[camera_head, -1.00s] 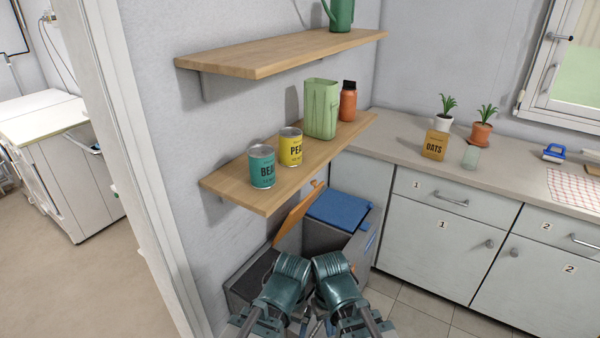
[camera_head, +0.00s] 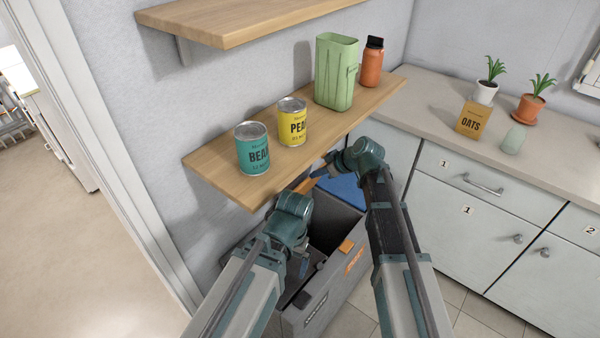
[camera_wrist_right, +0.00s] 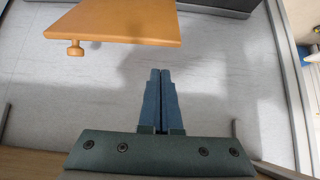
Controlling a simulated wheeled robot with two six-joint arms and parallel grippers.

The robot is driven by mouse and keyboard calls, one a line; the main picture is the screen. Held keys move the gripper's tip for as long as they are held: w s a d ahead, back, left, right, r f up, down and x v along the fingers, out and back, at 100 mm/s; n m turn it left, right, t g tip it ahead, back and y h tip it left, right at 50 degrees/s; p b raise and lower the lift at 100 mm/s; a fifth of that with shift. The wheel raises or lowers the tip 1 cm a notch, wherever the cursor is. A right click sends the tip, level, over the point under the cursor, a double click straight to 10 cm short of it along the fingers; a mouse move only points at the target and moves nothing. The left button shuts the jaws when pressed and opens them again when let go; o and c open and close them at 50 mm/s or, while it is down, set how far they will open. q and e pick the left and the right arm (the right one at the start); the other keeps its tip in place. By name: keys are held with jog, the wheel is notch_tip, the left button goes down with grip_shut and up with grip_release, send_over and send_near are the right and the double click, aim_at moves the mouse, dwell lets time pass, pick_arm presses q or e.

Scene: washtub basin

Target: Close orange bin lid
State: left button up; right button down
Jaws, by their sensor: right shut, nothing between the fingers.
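The orange bin lid (camera_head: 304,186) stands raised by the wall under the lower shelf; my arms hide much of it in the head view. In the right wrist view the flat orange lid (camera_wrist_right: 125,20) with its round knob fills the top, ahead of and left of my fingers. The grey bin (camera_head: 325,293) has an orange label and an open, dark inside. My right gripper (camera_head: 318,173) is shut and empty near the lid; a gap shows between its fingertips (camera_wrist_right: 160,71) and the lid. My left gripper (camera_head: 300,268) is low over the bin, its fingers unclear.
The lower shelf (camera_head: 222,167) juts out just above the lid, holding two cans, a green container and an orange bottle. A blue lid (camera_head: 347,190) lies behind my right arm. Drawers and cabinets (camera_head: 478,207) stand at right.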

aim_at(300, 185)
jog(key=b+x, duration=0.7)
jog(key=x, duration=0.2)
jog(key=shift+w+f, duration=0.1)
jog(key=shift+f, duration=0.05)
jog(key=shift+w+a+f, duration=0.15)
jog(key=shift+a+f, duration=0.05)
jog(key=shift+a, duration=0.1)
jog(key=shift+r, duration=0.1)
